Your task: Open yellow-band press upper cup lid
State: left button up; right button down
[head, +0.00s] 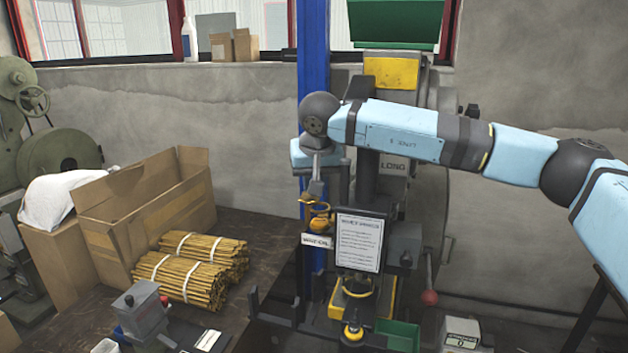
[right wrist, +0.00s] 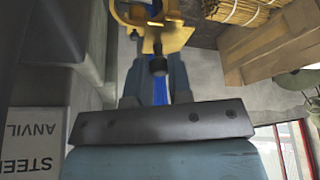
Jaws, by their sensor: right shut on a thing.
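The press stands at the centre of the head view, with a yellow band (head: 392,72) near its top and a LONG label (head: 394,165) below. The brass-yellow upper cup (head: 319,218) sits at the press's left side. It also shows at the top of the right wrist view (right wrist: 152,38). My right gripper (head: 314,192) reaches down from above to this cup. It is shut on the dark knob of the lid (right wrist: 157,66); the exact contact and the lid's angle are hard to tell. My left gripper is out of view.
A posted sheet (head: 358,243) hangs in front of the press. A red-knobbed lever (head: 430,297) and green bin (head: 398,335) are low on the right. Bundled rods (head: 190,270) and an open cardboard box (head: 145,215) lie left. A blue post (head: 313,60) stands behind my wrist.

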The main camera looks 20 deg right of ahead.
jog(key=c, duration=1.3)
grip_release()
jog(key=b+v, duration=0.1)
jog(key=v, duration=1.3)
jog(key=shift+f+b, duration=0.1)
jog(key=shift+b, duration=0.2)
